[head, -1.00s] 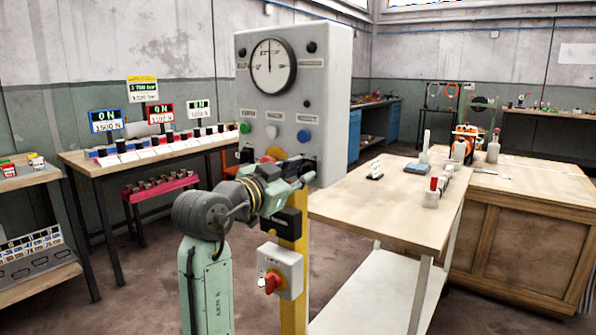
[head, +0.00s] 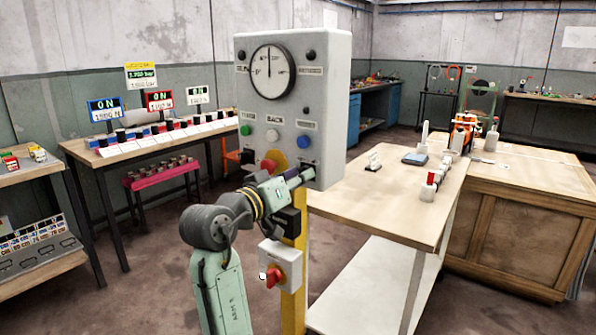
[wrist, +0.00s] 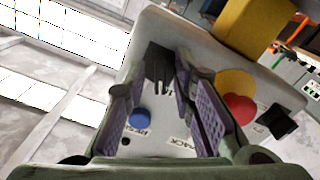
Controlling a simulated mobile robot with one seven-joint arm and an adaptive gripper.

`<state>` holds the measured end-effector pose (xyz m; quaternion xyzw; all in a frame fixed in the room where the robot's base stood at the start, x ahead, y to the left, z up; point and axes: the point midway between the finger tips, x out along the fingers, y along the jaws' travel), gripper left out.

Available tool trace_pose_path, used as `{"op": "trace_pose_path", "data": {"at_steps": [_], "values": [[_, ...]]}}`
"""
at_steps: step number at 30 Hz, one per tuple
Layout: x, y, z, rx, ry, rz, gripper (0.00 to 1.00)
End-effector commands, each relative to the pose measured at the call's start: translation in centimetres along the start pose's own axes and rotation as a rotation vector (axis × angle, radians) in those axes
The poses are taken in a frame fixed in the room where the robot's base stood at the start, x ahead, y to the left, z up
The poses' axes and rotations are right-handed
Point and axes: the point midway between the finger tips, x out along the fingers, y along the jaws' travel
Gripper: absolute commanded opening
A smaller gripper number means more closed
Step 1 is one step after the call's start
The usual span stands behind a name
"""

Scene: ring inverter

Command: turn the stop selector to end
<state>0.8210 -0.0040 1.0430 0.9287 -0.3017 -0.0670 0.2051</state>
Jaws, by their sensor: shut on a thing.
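The grey control box (head: 340,110) stands on a yellow post and faces me. In the wrist view a black selector knob (wrist: 158,62) sits near the box's edge, between the purple finger pads. My gripper (wrist: 160,82) is shut on this knob. I cannot read the knob's label or pointer. A second black knob (wrist: 279,121) lies past the red button (wrist: 239,108) on its yellow disc (wrist: 232,82).
Green (head: 245,130), white (head: 273,135) and blue (head: 304,140) buttons sit above my gripper. A small box with a red rotary knob (head: 273,277) hangs below on the post. A wooden table (head: 400,208) stands close on the right.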

Motion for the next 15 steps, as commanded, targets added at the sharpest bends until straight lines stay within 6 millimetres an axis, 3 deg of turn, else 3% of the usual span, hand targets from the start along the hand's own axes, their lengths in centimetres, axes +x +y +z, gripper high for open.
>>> {"op": "trace_pose_path", "data": {"at_steps": [15], "values": [[-0.06, -0.06, 0.01, -0.105, 0.001, -0.001, 0.00]]}}
